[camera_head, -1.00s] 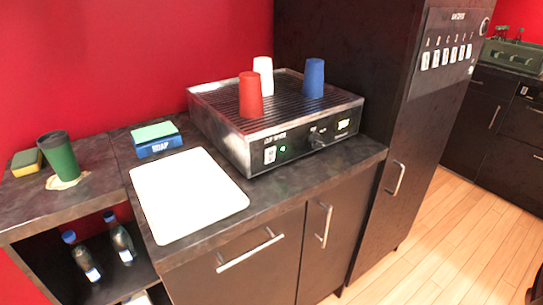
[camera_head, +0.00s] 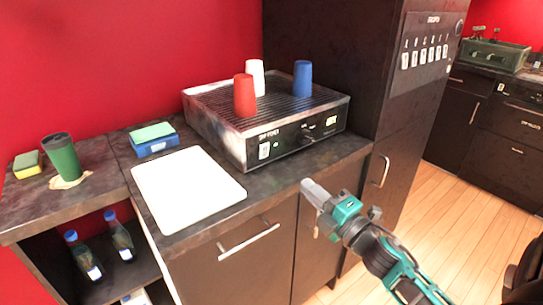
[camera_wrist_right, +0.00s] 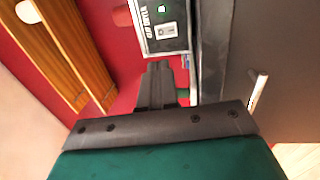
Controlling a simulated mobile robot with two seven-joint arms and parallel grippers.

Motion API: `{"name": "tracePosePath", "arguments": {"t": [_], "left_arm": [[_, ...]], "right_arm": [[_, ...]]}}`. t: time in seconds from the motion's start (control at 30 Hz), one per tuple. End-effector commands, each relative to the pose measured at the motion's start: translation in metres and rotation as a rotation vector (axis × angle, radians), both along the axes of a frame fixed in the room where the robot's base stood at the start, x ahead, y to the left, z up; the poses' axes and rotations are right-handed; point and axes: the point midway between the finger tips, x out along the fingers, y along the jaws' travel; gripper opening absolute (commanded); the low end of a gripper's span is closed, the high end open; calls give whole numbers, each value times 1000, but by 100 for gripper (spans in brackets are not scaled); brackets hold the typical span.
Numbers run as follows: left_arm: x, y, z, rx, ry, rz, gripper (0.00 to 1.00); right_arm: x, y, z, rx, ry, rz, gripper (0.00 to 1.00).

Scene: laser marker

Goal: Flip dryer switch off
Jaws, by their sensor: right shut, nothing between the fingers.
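The dryer (camera_head: 215,128) is a metal box with a slatted top on the dark counter. Its black front panel has a pale rocker switch (camera_head: 264,150) at the left end. My left gripper is not in view.
Red (camera_head: 245,97), white (camera_head: 255,78) and blue (camera_head: 302,79) cups stand upside down on the dryer. A white board (camera_head: 187,190) lies left of it, with a sponge box (camera_head: 154,142) behind. A tall dark cabinet (camera_head: 340,50) stands right. A knob (camera_head: 306,137) sits on the panel.

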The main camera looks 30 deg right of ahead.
Motion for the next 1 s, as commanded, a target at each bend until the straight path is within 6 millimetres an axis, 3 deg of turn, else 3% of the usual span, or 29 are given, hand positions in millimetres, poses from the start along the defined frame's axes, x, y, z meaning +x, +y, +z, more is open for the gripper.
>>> {"name": "tracePosePath", "arguments": {"t": [0.27,0.8,1.0], "left_arm": [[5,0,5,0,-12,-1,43],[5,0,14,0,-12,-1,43],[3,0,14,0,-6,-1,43]], "right_arm": [[10,1,2,5,0,1,0],[103,8,18,5,0,-1,0],[127,10,20,8,2,-1,0]]}}
